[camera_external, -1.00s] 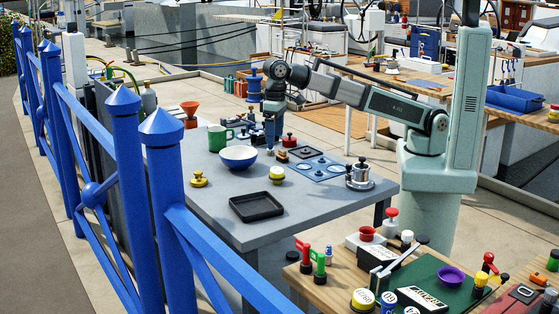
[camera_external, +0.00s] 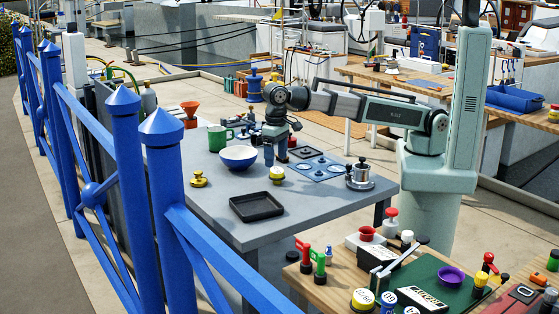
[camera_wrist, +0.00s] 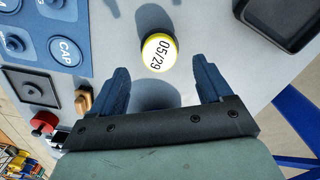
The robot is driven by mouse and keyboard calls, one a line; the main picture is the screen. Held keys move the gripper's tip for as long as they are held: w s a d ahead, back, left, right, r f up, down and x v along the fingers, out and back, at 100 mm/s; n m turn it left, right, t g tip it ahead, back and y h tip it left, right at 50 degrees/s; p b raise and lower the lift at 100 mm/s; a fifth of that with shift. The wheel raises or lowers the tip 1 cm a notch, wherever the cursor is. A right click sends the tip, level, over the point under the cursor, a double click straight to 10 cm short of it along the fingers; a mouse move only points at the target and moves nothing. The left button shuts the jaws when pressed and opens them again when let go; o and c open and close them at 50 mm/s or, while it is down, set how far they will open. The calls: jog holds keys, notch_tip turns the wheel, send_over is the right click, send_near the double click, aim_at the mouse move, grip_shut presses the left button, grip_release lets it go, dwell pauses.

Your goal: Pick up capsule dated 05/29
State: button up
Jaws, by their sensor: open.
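The capsule dated 05/29 (camera_wrist: 159,52) is a short yellow cylinder with a white top, standing upright. In the external view the yellow capsule (camera_external: 277,175) stands on the grey table between the bowl and the black tray. My gripper (camera_wrist: 166,78) is open in the wrist view, with the capsule beyond its fingertips, roughly centred between them and apart from both. In the external view my gripper (camera_external: 275,160) points down above the table, just behind the capsule. Nothing is between its fingers.
A blue and white bowl (camera_external: 238,160) stands left of my gripper, with a green mug (camera_external: 217,140) behind it. A black tray (camera_external: 257,207) lies in front. A blue panel with round marks (camera_external: 318,169) and a metal pot (camera_external: 360,178) are to the right. A yellow knobbed piece (camera_external: 198,180) stands left.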

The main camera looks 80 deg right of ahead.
aim_at(276, 170)
jog(key=shift+f, duration=2.9)
jog(key=c, duration=1)
jog(key=shift+r, duration=0.15)
